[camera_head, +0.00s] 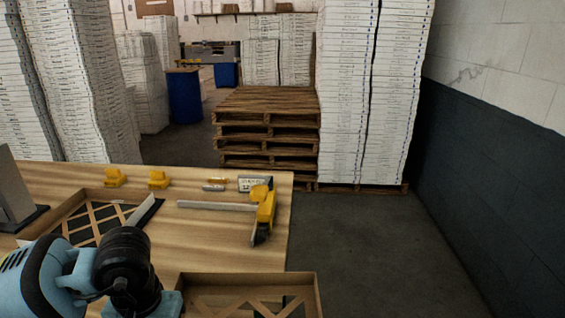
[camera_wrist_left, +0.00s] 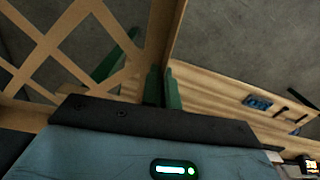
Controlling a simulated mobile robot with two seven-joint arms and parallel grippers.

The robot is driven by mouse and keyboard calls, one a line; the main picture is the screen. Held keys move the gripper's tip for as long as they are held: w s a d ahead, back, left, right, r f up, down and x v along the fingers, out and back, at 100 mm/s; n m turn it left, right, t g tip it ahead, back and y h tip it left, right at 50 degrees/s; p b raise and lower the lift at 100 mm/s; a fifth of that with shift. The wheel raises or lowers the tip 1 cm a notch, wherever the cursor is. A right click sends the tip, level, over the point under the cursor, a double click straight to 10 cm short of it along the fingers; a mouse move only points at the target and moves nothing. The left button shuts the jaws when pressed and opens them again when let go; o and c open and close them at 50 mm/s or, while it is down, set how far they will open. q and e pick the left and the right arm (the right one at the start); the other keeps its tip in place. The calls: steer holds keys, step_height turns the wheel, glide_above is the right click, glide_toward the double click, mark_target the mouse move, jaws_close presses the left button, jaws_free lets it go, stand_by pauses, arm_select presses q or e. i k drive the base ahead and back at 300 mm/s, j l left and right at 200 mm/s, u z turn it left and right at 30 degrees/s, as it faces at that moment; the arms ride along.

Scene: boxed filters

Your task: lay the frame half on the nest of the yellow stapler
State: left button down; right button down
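A brown frame half (camera_head: 311,290) with a lattice face is at the bottom of the head view, reaching past the table's right edge. My left arm comes in at the lower left; its gripper is hidden in the head view. In the left wrist view the green fingers of my left gripper (camera_wrist_left: 162,88) are close together at the wall of the frame half (camera_wrist_left: 158,35), apparently pinching it. Floor shows through its lattice. The yellow stapler (camera_head: 265,212) stands near the table's right edge, with a long grey bar (camera_head: 215,206) running left from it. My right gripper is not in view.
Another lattice frame (camera_head: 78,211) with dark material lies on the table (camera_head: 200,240) at left. Two yellow pieces (camera_head: 115,178) stand at the back edge. A label card (camera_head: 252,183) and small items lie behind the stapler. Pallets (camera_head: 268,110) and white stacks stand beyond.

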mark_target(201, 240)
steer(key=i+j, duration=0.1)
steer(key=j, duration=0.4)
steer(key=i+j+z, duration=0.1)
steer(key=j, duration=0.35)
steer(key=i+j, duration=0.15)
steer(key=j, duration=0.35)
